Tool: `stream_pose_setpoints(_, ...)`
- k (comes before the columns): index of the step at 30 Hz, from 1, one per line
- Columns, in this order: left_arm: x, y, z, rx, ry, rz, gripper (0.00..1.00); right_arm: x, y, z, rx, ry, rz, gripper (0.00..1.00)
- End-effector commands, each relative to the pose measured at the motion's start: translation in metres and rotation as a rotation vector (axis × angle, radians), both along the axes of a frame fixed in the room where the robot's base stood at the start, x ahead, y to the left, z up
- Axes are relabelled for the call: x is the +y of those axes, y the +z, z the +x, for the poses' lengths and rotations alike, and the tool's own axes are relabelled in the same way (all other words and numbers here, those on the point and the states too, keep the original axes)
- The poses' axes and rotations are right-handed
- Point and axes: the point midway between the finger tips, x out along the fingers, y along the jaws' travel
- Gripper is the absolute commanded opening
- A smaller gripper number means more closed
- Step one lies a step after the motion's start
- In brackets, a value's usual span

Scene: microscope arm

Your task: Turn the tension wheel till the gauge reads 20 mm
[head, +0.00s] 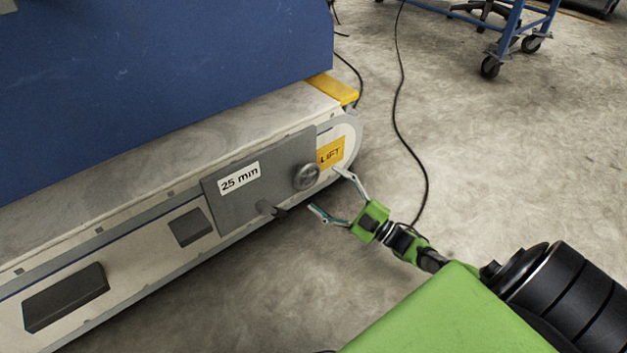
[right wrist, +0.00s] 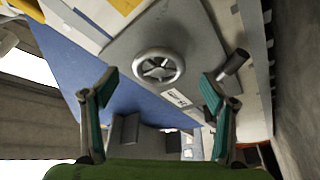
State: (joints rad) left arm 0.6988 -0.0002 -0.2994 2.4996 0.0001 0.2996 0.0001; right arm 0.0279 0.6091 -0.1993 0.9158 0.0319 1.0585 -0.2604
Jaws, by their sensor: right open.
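The tension wheel (head: 306,176) is a small round grey metal handwheel on a grey panel (head: 225,206) on the machine's side. It also shows in the right wrist view (right wrist: 159,67), ahead of the fingers and near the middle. The gauge label (head: 240,178) on the panel reads 25 mm; it shows small and tilted in the right wrist view (right wrist: 178,98). My right gripper (head: 326,191) is open and empty, close to the wheel and apart from it. Its fingers also show in the right wrist view (right wrist: 157,88). My left gripper is not in view.
A short dark handle (head: 270,209) sticks out of the panel below the wheel. A yellow LIFT label (head: 330,152) is right of the wheel. A blue machine body (head: 160,70) rises above. A black cable (head: 403,110) lies on the floor; a blue cart (head: 510,30) stands behind.

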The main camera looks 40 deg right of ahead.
Motion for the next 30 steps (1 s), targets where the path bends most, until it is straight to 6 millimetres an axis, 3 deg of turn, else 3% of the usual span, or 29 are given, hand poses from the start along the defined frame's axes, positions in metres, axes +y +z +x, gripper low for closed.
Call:
stream_pose_setpoints(3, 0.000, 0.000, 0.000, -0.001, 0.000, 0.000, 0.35, -0.009, -0.008, -0.023, 0.003, -0.001, 0.000, 0.78)
stream_pose_setpoints(10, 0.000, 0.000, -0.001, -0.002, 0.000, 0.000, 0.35, -0.020, -0.014, -0.048, 0.000, -0.001, 0.000, 0.78)
stream_pose_setpoints(30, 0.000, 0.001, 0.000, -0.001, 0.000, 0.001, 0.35, -0.019, -0.013, -0.052, -0.002, 0.002, 0.004, 0.78)
